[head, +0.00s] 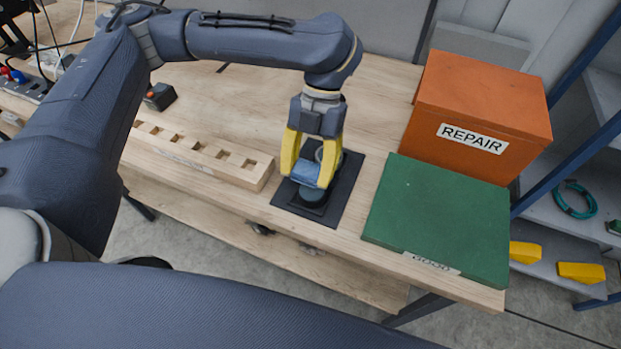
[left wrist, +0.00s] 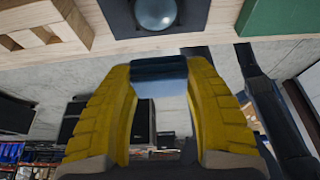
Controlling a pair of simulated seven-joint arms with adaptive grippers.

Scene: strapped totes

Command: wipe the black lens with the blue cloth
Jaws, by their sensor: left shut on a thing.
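My left gripper (head: 309,172), with yellow fingers, points down over the dark mat and is shut on the folded blue cloth (head: 305,175). In the left wrist view the cloth (left wrist: 159,68) spans the gap between the fingertips. The black lens (head: 313,195) is a dark round piece on a black base, just below the cloth in the head view and partly hidden by it. In the left wrist view its round, bluish glass (left wrist: 155,13) shows at the top edge, beyond the cloth. I cannot tell whether cloth and lens touch. My right gripper is not in view.
The dark mat (head: 344,187) lies on the wooden table (head: 380,98). A wooden rack with square slots (head: 205,157) stands to its left. A green box labelled GOOD (head: 440,215) and an orange REPAIR box (head: 480,105) stand to the right. A small dark box (head: 160,97) sits behind the rack.

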